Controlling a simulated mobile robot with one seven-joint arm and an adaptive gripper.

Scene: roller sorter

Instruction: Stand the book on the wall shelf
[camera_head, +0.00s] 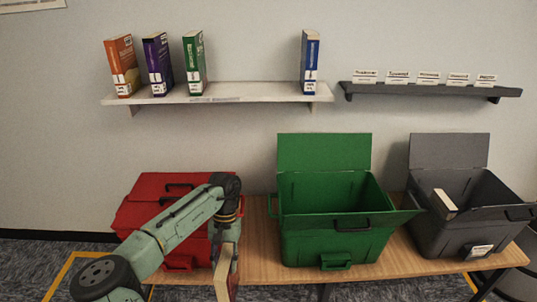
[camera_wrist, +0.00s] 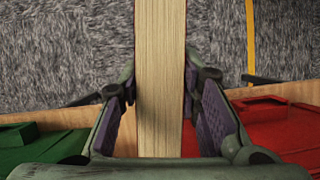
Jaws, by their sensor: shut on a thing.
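My gripper (camera_head: 227,247) is shut on a book (camera_head: 222,288), low in front of the table and the red bin. In the wrist view the book (camera_wrist: 160,60) stands between both finger pads, its cream page edges facing the camera and a thin reddish cover edge at the right. Its spine is hidden. The pale wall shelf (camera_head: 250,92) is high on the wall, well above my gripper. Orange (camera_head: 122,66), purple (camera_head: 158,64) and green (camera_head: 194,62) books stand at its left, and a blue book (camera_head: 310,62) stands near its right end.
The shelf is bare between the green and blue books. A shut red bin (camera_head: 140,212), an open green bin (camera_head: 335,222) and an open grey bin (camera_head: 470,225) stand on the wooden table (camera_head: 257,262). A dark shelf (camera_head: 430,89) with several label cards is at the right.

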